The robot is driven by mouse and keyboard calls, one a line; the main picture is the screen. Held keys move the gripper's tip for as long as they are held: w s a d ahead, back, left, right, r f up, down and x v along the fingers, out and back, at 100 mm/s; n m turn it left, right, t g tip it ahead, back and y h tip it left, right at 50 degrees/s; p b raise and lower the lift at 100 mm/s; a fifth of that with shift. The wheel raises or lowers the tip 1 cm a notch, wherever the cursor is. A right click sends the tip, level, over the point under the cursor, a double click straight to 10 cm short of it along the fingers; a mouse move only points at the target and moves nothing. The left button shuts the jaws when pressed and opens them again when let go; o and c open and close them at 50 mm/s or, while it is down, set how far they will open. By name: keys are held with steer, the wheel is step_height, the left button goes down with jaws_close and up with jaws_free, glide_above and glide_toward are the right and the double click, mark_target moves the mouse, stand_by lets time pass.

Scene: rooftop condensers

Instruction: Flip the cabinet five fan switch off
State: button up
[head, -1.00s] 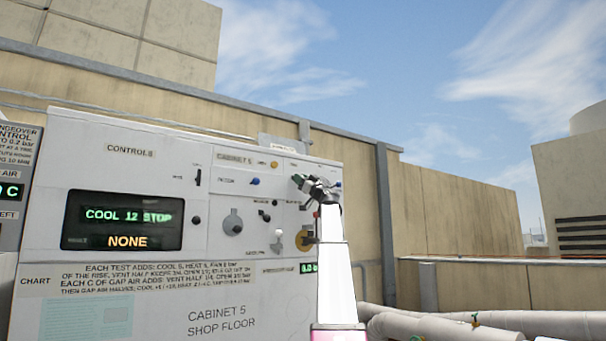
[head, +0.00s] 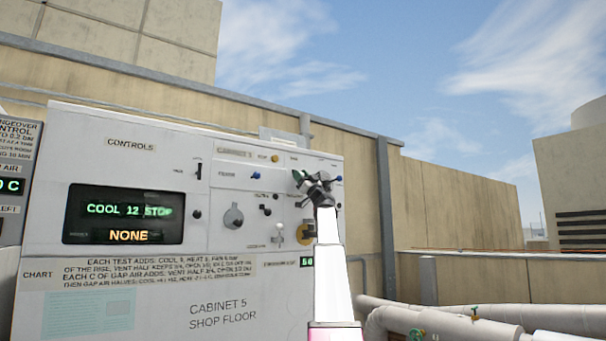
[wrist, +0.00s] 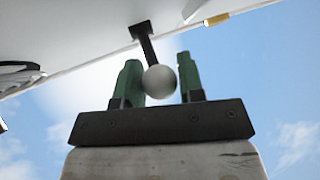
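The cabinet five panel (head: 160,275) is pale grey, with small switches, knobs and lamps. My gripper (head: 307,180) is at the panel's upper right and hides some controls; the fan switch's label cannot be read. In the wrist view, my gripper (wrist: 161,80) has two green fingers standing apart. A black lever with a round pale grey knob (wrist: 160,82) reaches down from the panel, its knob between the fingers. The knob seems to touch the left finger and lies very close to the right one; whether it is gripped is unclear.
A lit display (head: 125,215) reads "COOL 12 STOP" and "NONE". A round dial (head: 233,217) and other small controls are left of my gripper. Thick pipes (head: 450,320) run low at the right. Open air lies right of the cabinet, before a beige wall (head: 455,205).

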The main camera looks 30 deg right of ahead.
steer(key=o, duration=0.3)
steer(key=shift+w+a+r, duration=0.1)
steer(key=shift+f, duration=0.2)
steer(key=v, duration=1)
steer(key=shift+s, duration=0.3)
steer(key=shift+f, duration=0.1)
